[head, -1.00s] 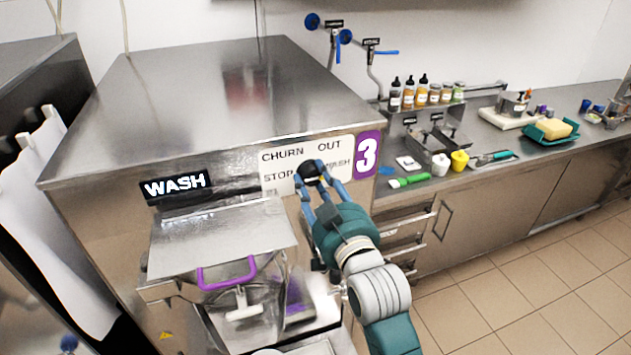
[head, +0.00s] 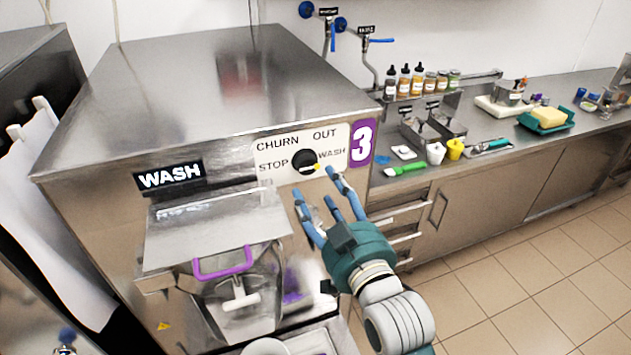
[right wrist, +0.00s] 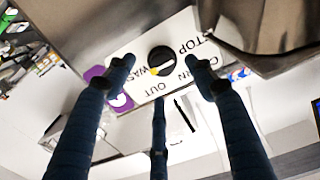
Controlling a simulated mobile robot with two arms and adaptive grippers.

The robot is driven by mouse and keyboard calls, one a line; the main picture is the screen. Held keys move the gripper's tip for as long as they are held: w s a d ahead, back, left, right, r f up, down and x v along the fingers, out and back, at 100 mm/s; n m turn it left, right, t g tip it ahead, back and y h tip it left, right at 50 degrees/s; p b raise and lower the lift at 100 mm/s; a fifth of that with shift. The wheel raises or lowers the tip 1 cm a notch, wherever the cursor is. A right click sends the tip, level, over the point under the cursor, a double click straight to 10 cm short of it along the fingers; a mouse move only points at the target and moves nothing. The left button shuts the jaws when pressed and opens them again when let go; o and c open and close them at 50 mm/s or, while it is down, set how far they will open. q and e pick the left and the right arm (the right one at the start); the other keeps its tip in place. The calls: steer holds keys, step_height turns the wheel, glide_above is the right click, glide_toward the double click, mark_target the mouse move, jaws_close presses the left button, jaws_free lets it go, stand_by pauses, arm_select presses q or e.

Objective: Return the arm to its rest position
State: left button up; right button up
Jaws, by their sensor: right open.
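My right gripper (head: 325,205) is open and empty, in front of the batch freezer (head: 190,85) marked 3 and a little below its control panel. The black knob (head: 304,161) on the white panel stands clear of the fingers, its yellow mark pointing toward WASH. In the right wrist view the knob (right wrist: 161,59) shows beyond the spread fingers of the right gripper (right wrist: 160,85), with a gap between. The freezer's display (head: 170,178) reads WASH. My left gripper is not in view.
The freezer's front door with its purple handle (head: 223,264) is left of my right arm. A counter (head: 480,130) to the right holds bottles, a green-handled brush (head: 405,169), yellow and white cups and a green tray (head: 546,125). The tiled floor (head: 510,275) at lower right is clear.

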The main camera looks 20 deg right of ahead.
steer(key=shift+s, duration=0.25)
